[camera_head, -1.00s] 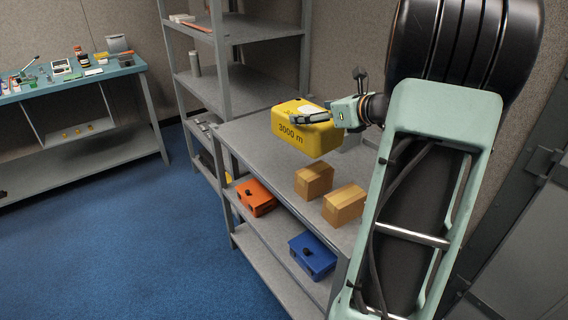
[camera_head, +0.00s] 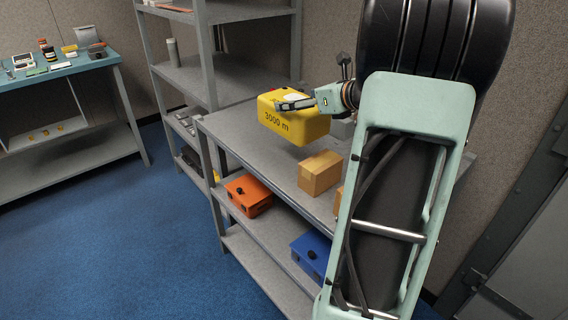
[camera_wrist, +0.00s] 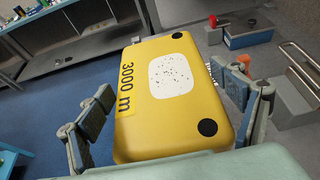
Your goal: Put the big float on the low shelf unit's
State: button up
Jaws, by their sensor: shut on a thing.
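The big float is a yellow block marked "3000 m" (camera_head: 285,125), with a white speckled patch and dark dots on one face. My gripper (camera_head: 296,103) is shut on it and holds it up over the grey top of the low shelf unit (camera_head: 240,125). A gap seems to show under the float, but its height is hard to judge. In the wrist view the float (camera_wrist: 150,125) fills the middle, with a finger of my gripper (camera_wrist: 172,112) on each side. The float's underside is hidden there.
A cardboard box (camera_head: 319,174) stands on the top near the float, with a second partly behind my arm. An orange case (camera_head: 248,195) and a blue case (camera_head: 312,256) sit on the shelf below. A tall rack (camera_head: 205,60) stands behind; a cluttered bench (camera_head: 70,68) is at left.

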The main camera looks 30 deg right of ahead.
aim_at(316, 137)
jog(key=shift+w+f+b, duration=0.1)
jog(key=shift+f+b, duration=1.5)
jog(key=shift+f, duration=3.75)
jog(key=o, duration=2)
jog(key=shift+f, duration=0.2)
jog(key=shift+r, duration=0.1)
jog(key=p+v, duration=0.1)
jog(key=v, duration=1.1)
jog(key=shift+a, duration=0.1)
